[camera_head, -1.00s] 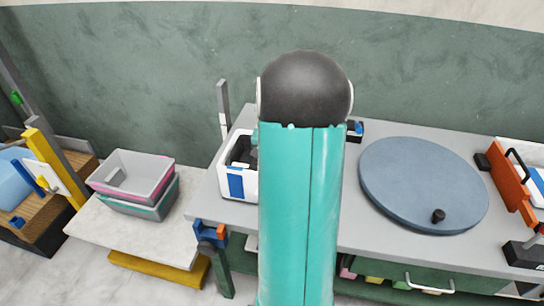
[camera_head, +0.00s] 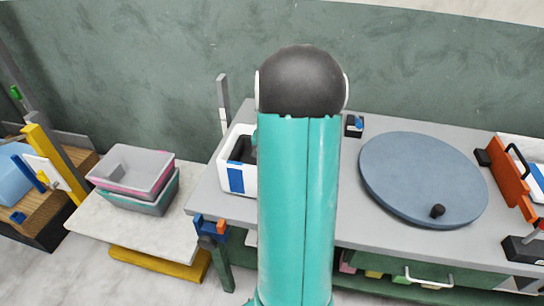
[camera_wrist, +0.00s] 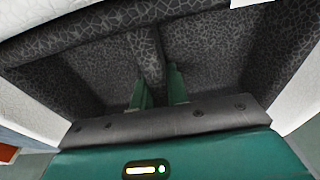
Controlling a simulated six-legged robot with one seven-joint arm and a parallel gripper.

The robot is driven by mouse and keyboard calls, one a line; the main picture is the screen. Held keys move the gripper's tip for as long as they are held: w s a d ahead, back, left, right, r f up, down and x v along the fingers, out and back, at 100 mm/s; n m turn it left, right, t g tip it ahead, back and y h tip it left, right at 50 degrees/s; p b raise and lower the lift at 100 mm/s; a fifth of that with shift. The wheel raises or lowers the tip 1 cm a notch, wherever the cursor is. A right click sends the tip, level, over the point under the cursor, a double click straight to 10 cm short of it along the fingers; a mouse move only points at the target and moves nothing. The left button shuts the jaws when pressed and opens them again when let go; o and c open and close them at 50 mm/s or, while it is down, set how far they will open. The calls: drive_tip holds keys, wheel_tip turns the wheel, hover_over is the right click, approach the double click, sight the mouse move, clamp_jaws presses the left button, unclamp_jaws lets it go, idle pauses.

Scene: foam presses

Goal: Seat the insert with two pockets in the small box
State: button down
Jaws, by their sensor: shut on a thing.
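The small box (camera_head: 236,178) is white with a blue panel and stands on the grey bench, left of my arm, which hides its right part. A dark insert (camera_head: 241,150) shows inside it. In the wrist view the insert (camera_wrist: 205,50) is dark, speckled foam with two pockets split by a divider (camera_wrist: 146,52). The green fingers of my gripper (camera_wrist: 158,88) are shut on this divider. White box walls (camera_wrist: 30,105) show on both sides of the insert. I cannot tell whether the insert's underside rests on the box floor.
A round blue-grey disc (camera_head: 420,175) with a black knob lies on the bench (camera_head: 350,215) to the right. An orange part with a black handle (camera_head: 508,180) stands at the far right. Stacked grey, pink and teal trays (camera_head: 135,170) sit on a lower pale table at the left.

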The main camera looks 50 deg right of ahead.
drive_tip(key=shift+f, duration=1.35)
drive_tip(key=c, duration=1.3)
unclamp_jaws()
drive_tip(key=shift+r, duration=0.1)
drive_tip(key=r, duration=0.4)
drive_tip(key=a+r, duration=0.1)
drive_tip(key=r, duration=0.4)
drive_tip(key=a+r, duration=0.1)
drive_tip(key=r, duration=0.3)
drive_tip(key=shift+s+r, duration=0.3)
drive_tip(key=shift+s, duration=0.1)
